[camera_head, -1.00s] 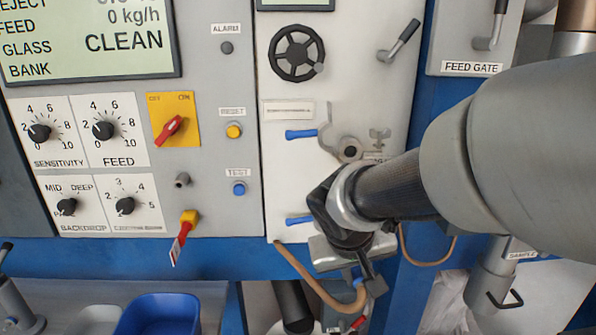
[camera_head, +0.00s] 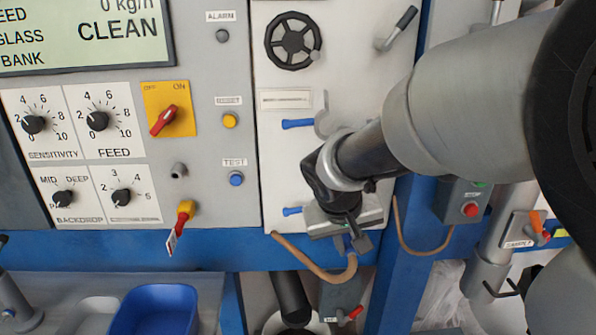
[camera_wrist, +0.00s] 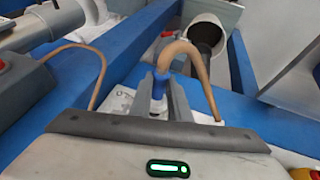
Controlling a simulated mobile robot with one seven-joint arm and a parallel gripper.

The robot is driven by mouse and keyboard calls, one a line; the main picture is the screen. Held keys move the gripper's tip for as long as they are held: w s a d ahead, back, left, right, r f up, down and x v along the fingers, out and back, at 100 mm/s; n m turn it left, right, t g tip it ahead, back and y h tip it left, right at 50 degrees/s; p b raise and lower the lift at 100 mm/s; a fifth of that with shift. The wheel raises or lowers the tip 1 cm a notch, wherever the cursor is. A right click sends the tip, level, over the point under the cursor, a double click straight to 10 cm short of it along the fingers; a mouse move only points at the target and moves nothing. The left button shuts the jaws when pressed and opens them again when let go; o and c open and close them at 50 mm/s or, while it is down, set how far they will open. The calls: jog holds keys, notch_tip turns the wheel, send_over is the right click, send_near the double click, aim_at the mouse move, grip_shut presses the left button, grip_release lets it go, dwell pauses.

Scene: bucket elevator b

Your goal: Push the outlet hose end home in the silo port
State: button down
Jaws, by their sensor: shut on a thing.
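The tan outlet hose (camera_head: 318,271) hangs in a curve from the lower edge of the white panel to my gripper (camera_head: 354,245). In the wrist view the hose (camera_wrist: 204,78) arches over, and its blue end collar (camera_wrist: 160,83) stands between the two fingers of my gripper (camera_wrist: 163,98). My gripper is shut on this collar. The tip of the hose end is hidden by the fingers and the gripper body. I cannot identify the silo port with certainty in either view.
A grey box (camera_head: 340,298) with a red lever is below my gripper, beside a dark pipe (camera_head: 290,295). A blue beam (camera_head: 130,248) crosses behind. A second tan hose (camera_head: 425,251) hangs to the right. A blue bin (camera_head: 155,309) is at lower left.

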aim_at(345, 237)
jog(key=shift+w, duration=0.45)
jog(key=shift+b, duration=0.45)
dwell(1.4)
jog(key=shift+w, duration=1.25)
jog(key=c, duration=1.6)
grip_release()
jog(key=p+v, duration=0.3)
jog(key=v, duration=1.4)
jog(key=shift+r, duration=0.2)
